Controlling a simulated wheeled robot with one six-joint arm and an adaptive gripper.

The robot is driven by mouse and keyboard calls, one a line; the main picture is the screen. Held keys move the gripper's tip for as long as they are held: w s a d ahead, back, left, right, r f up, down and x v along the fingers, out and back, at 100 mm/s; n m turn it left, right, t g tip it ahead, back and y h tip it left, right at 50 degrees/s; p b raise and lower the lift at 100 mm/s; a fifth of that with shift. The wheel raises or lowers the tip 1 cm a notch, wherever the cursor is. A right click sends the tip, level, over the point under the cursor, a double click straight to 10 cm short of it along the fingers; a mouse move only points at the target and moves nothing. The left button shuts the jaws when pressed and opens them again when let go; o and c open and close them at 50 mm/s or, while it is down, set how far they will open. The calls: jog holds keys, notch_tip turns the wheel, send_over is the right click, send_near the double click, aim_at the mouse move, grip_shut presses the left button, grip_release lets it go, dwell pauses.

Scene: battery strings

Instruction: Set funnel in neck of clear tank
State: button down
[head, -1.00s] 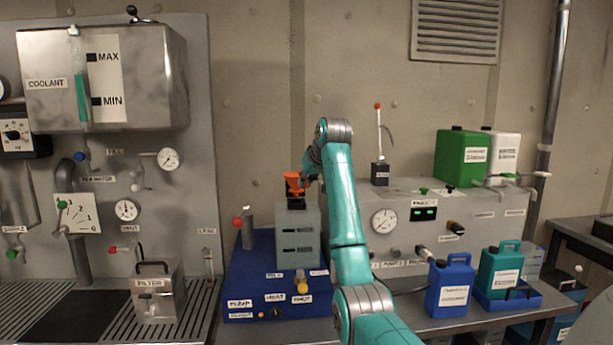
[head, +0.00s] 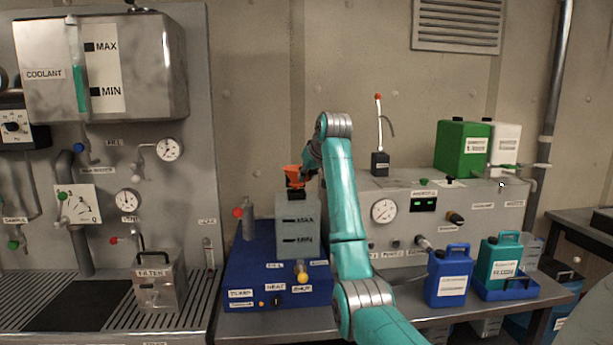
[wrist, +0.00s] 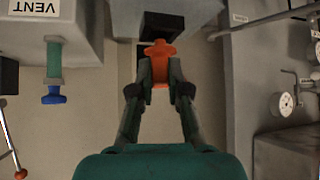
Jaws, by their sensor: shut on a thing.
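An orange funnel (head: 294,176) is in my gripper (head: 307,172), just above the top of the tank with MAX and MIN marks (head: 298,228). This tank looks grey and stands on a blue unit. A dark neck (head: 297,193) is on its top, directly under the funnel. I cannot tell whether the funnel touches the neck or has entered it. In the wrist view, both fingers of my gripper (wrist: 160,78) are closed on the orange funnel (wrist: 159,62), with a dark square block (wrist: 163,27) just beyond it.
The blue unit (head: 240,268) has knobs and a grey bottle (head: 249,220) left of the tank. A grey panel with a gauge (head: 440,212) stands to the right. Blue (head: 450,280) and teal (head: 500,266) jugs stand on the right of the bench. A filter box (head: 158,283) is at left.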

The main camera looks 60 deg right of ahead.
jog(key=shift+f, duration=1.05)
dwell(0.4)
jog(key=c, duration=1.1)
grip_release()
jog(key=shift+o, duration=0.2)
jog(key=v, duration=0.7)
jog(key=shift+r, duration=0.15)
jog(key=shift+s+a, duration=0.1)
jog(key=shift+a, duration=0.05)
